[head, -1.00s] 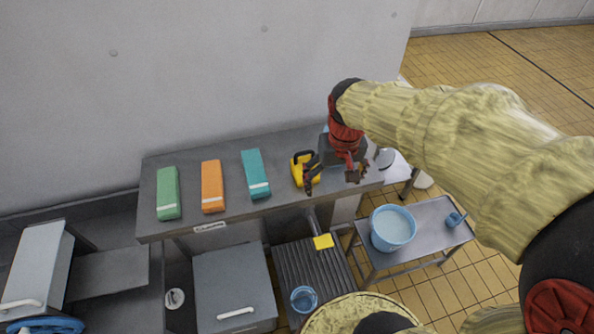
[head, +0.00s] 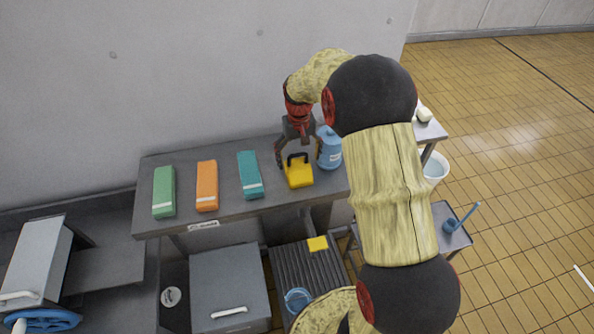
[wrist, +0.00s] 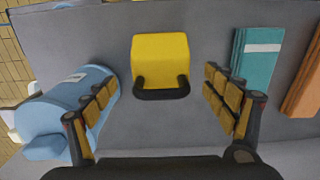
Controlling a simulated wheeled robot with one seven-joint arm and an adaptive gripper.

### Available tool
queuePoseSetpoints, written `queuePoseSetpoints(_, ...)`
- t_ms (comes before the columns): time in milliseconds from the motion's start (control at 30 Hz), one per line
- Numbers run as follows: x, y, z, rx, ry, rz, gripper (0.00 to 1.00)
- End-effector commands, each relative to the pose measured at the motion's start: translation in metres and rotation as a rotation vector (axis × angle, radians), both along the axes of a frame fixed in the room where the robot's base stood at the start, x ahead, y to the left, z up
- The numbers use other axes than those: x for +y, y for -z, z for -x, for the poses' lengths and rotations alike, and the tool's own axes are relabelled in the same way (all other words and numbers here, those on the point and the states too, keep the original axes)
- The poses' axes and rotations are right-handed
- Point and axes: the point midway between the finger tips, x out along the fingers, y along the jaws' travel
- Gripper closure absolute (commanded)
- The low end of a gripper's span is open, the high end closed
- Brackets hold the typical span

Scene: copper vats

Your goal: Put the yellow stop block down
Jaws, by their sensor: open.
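The yellow stop block (head: 299,175), with a black handle, sits on the grey counter (head: 225,206) to the right of the teal cloth. In the wrist view the yellow stop block (wrist: 160,58) rests on the counter, its black handle towards my gripper. My gripper (head: 299,163) is above and around the handle side of the block. In the wrist view my gripper (wrist: 167,98) is open, with a finger on each side and clear gaps to the block. Nothing is held.
A blue container (head: 329,150) stands close to the right of the block; it also shows in the wrist view (wrist: 65,112), close by one finger. Green (head: 164,190), orange (head: 207,184) and teal (head: 249,176) folded cloths lie to the left. A trolley (head: 447,212) stands at the right.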

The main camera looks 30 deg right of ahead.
Motion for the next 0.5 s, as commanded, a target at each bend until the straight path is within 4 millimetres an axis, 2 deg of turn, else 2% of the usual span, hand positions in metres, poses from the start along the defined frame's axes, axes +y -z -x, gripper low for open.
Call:
queuePoseSetpoints(300, 0.002, 0.041, 0.001, 0.002, 0.000, -0.001, 0.15)
queuePoseSetpoints(500, 0.002, 0.050, 0.000, -0.001, 0.000, 0.000, 0.15)
